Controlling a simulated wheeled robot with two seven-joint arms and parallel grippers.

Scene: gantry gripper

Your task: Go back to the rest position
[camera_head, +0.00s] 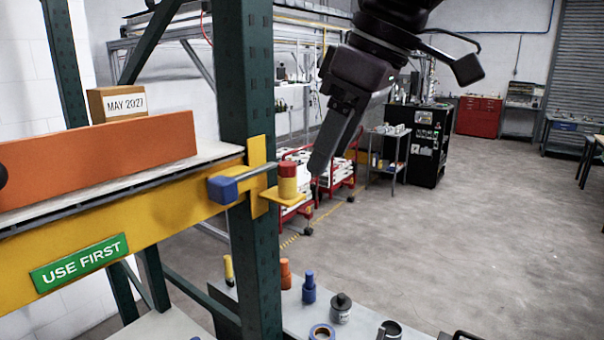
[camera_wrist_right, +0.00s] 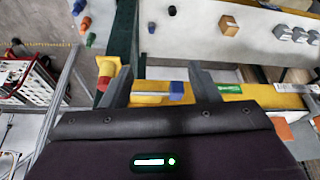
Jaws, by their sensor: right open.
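My right gripper (camera_head: 322,160) hangs from the top of the head view, fingers pointing down and left. In the right wrist view its two fingers stand well apart, so it is open (camera_wrist_right: 162,88), with nothing gripped between them. In the head view its fingertips are just right of a red and yellow cylinder (camera_head: 288,182) on a small yellow bracket. The cylinder also shows beside the left finger in the wrist view (camera_wrist_right: 107,70). A blue block (camera_head: 223,190) on a metal rod sits left of it. My left gripper is not seen.
A green upright post (camera_head: 247,70) and a yellow shelf beam (camera_head: 170,225) stand close on the left. Bottles stand on a lower table (camera_head: 375,325). The floor at right is open.

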